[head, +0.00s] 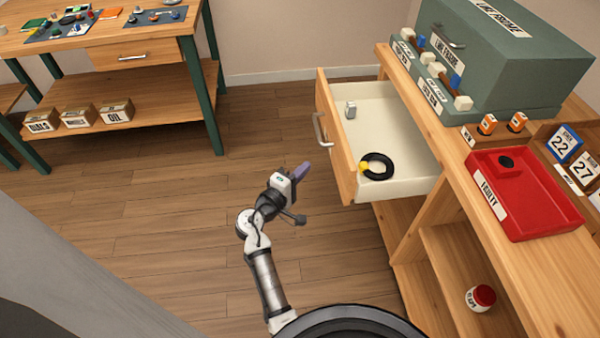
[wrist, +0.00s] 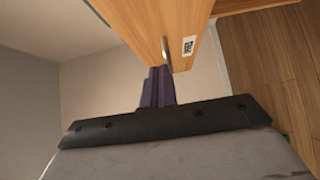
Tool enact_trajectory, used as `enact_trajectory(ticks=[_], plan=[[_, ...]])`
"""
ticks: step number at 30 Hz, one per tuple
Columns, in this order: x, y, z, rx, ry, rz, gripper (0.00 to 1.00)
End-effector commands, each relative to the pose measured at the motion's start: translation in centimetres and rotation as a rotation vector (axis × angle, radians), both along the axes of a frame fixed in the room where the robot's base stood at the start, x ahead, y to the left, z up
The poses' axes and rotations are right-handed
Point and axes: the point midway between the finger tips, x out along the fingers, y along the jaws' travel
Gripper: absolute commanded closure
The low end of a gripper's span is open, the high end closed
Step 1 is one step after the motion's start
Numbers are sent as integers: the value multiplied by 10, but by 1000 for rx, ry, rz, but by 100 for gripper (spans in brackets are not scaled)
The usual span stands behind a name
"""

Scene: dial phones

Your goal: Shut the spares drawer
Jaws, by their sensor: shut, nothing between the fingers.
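The spares drawer (head: 408,152) stands pulled out from the wooden workbench on the right. Its wooden front (head: 333,140) faces left and carries a metal bar handle (head: 320,131). Inside lie a black coil with a yellow part (head: 376,166) and a small grey piece (head: 350,109). My gripper (head: 303,170) is in front of the drawer front, to its left and below the handle in the head view. Its purple fingers are shut and empty. In the wrist view the fingers (wrist: 157,88) point toward the drawer front (wrist: 165,25) and handle (wrist: 166,55); I cannot tell whether they touch.
On the right bench are a red FAULTY tray (head: 525,195), a grey-green LINE ASSEMBLY case (head: 505,55) and number cards. A red-lidded jar (head: 480,297) stands on the shelf below. Another bench (head: 120,60) stands at the back left. The floor between is clear.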

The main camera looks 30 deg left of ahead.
Motion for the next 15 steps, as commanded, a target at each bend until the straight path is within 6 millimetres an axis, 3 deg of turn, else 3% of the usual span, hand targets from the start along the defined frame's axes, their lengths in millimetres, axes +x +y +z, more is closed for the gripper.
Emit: enact_trajectory(ticks=[7,15], plan=[[53,-11,3,1,-1,-2,100],[70,-39,2,2,1,1,100]])
